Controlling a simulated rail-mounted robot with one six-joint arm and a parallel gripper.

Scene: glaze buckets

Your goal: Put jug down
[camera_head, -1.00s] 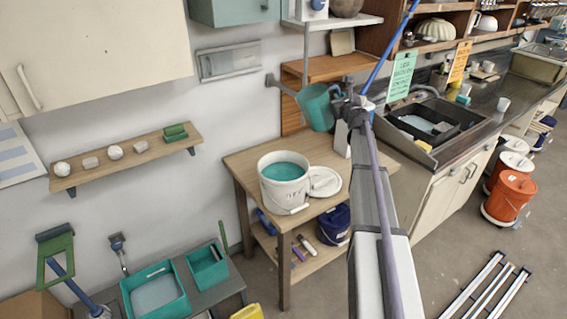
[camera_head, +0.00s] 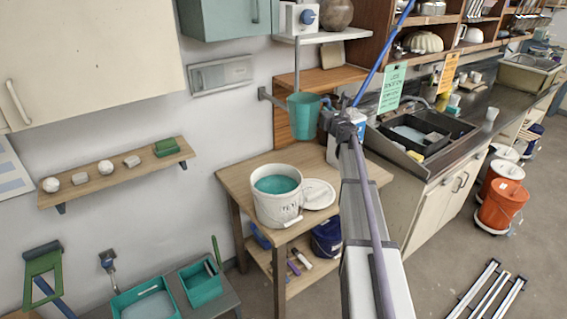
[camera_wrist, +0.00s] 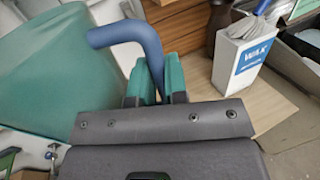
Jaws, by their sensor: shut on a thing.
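The teal jug (camera_head: 303,117) hangs in the air above the wooden table, close to upright, in the head view. It fills the upper left of the wrist view (camera_wrist: 50,75), with its blue handle (camera_wrist: 130,35) curving toward me. My gripper (camera_wrist: 157,82) is shut on that handle, right of the jug; in the head view it is small and partly hidden (camera_head: 332,119). The white bucket (camera_head: 277,205) of teal glaze stands on the table (camera_head: 238,180), below and left of the jug. The inside of the jug is hidden.
A white lid (camera_head: 319,194) lies beside the bucket. A white and blue WAX box (camera_wrist: 243,55) stands on the table's back right part. A sink (camera_head: 425,135) is to the right. A shelf (camera_head: 325,36) is above the jug. Bare tabletop shows left of the bucket.

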